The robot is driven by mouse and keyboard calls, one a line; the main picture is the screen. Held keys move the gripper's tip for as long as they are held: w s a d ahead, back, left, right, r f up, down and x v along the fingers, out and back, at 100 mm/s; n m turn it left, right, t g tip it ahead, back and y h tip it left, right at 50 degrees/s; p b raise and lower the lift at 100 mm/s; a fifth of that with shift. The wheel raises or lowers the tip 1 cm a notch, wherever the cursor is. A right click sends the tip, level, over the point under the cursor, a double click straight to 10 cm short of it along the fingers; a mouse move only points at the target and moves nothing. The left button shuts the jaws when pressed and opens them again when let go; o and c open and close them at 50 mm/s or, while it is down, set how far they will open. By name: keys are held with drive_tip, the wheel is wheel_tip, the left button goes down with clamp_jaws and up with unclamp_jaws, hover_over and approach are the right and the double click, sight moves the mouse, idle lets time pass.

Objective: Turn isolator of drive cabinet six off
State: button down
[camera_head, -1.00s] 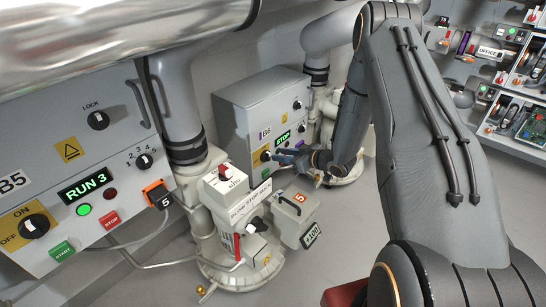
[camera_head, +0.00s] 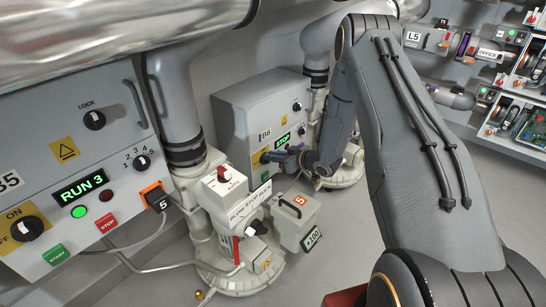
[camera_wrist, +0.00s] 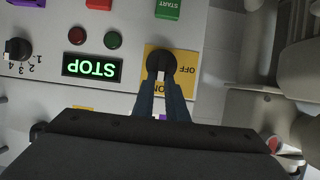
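Drive cabinet B6 (camera_head: 240,118) is a grey box at the back, with a green STOP display (camera_head: 283,142). Its isolator (camera_wrist: 160,62) is a black knob on a yellow ON/OFF plate (camera_wrist: 188,55); the wrist view shows the panel upside down. The knob's white mark points toward ON, downward in that view. My gripper (camera_wrist: 161,82) has its two blue fingers apart, with the tips at the knob on either side of its white mark. I cannot tell whether they touch it. In the head view my gripper (camera_head: 272,157) is at the cabinet's front and hides part of the isolator plate.
Cabinet B5 (camera_head: 20,120) at left shows RUN 3 and has its own isolator (camera_head: 27,229). A blower base with a box and a 5-tagged block (camera_head: 296,212) stands before B6. Pipes run close to my arm. Shelves (camera_head: 520,110) stand at right; open floor lies between.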

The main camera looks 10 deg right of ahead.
drive_tip(key=n+t+h+p, duration=0.1)
drive_tip(key=n, duration=0.1)
drive_tip(key=s+a+n+t+h+p, duration=0.1)
drive_tip(key=n+p, duration=0.1)
drive_tip(key=a+f+n+t+h+p, duration=0.1)
drive_tip(key=n, duration=0.1)
drive_tip(key=shift+s+p, duration=0.25)
drive_tip(key=shift+p, duration=0.15)
idle(0.4)
idle(0.4)
drive_tip(key=c, duration=1.8)
unclamp_jaws()
drive_tip(key=shift+o, duration=0.2)
drive_tip(key=p+v, duration=0.1)
drive_tip(key=v, duration=0.6)
drive_tip(key=shift+s+d+p, duration=0.15)
drive_tip(key=shift+s+p, duration=0.25)
